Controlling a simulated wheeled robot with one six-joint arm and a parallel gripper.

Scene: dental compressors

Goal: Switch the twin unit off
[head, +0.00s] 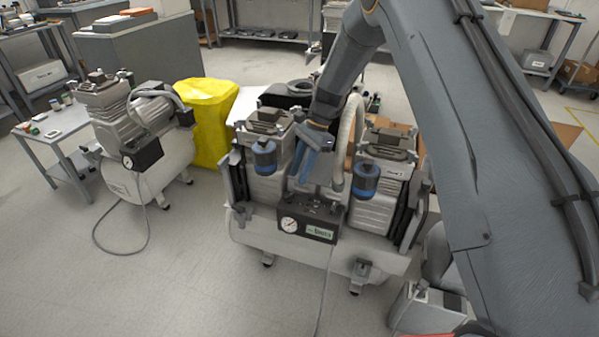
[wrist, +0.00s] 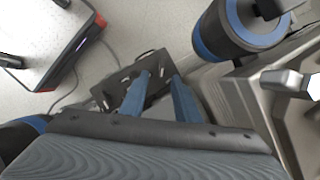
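The twin unit (head: 262,238) stands in the middle of the head view, with two grey compressor heads over a pale tank. A blue-banded filter canister (head: 264,158) is on its left head and another (head: 366,180) on its right. A black switch box (head: 318,218) with a round gauge (head: 289,224) sits at its front, between the heads. My gripper (head: 302,168) points down between the heads, above and behind the box. In the wrist view my gripper (wrist: 158,76) shows two blue fingers apart, nothing between them, with the dark box (wrist: 112,92) beyond. The switch position is too small to tell.
A single compressor (head: 150,175) stands at left beside a yellow-covered item (head: 210,110) and a small table (head: 60,125). The canisters and a pale hose (head: 346,140) flank my gripper closely. The floor in front at left is mostly clear, apart from cables.

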